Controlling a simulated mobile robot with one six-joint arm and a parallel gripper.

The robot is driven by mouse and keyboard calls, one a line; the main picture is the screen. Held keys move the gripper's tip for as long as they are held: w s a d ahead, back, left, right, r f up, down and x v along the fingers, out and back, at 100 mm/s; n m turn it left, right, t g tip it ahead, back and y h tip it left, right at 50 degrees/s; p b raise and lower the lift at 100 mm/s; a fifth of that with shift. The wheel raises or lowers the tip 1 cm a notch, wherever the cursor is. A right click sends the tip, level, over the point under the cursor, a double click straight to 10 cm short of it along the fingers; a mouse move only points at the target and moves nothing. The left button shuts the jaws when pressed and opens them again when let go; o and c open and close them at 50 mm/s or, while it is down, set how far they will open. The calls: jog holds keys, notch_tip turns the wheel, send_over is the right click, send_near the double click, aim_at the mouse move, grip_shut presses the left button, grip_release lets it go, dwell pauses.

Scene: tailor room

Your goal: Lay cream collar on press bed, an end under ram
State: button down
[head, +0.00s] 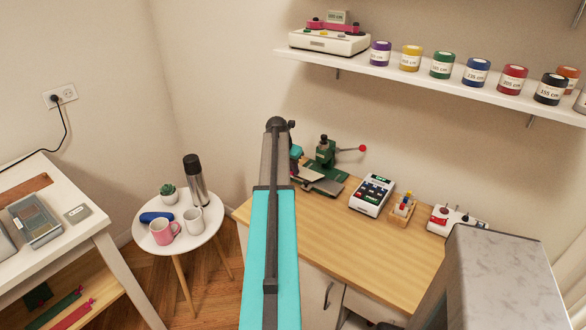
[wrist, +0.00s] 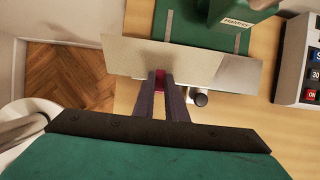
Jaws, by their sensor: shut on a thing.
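The cream collar (wrist: 130,54) is a flat, pale piece with slanted ends, spread wide across the wrist view. My gripper (wrist: 160,79) is shut on its near edge, with a small red piece showing between the fingertips. The green press bed (wrist: 205,33) lies beyond the collar, with two grey strips on it; the collar covers its near edge. I cannot tell whether they touch. The press body (wrist: 240,7), holding the ram, stands over the far part of the bed. In the head view the press (head: 325,152) has a red-knobbed lever, and my arm partly hides the collar (head: 311,174).
A keypad device (head: 372,195) stands right of the press on the wooden counter (head: 345,222), then a small holder (head: 402,209) and a white device (head: 456,218). A round table (head: 200,240) with mugs and a flask stands left. A shelf with jars hangs above.

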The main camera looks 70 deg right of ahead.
jog(key=shift+f, duration=0.35)
jog(key=c, duration=1.7)
grip_release()
jog(key=shift+b+v, duration=1.35)
jog(key=shift+v, duration=5.55)
jog(key=shift+s+a, duration=0.1)
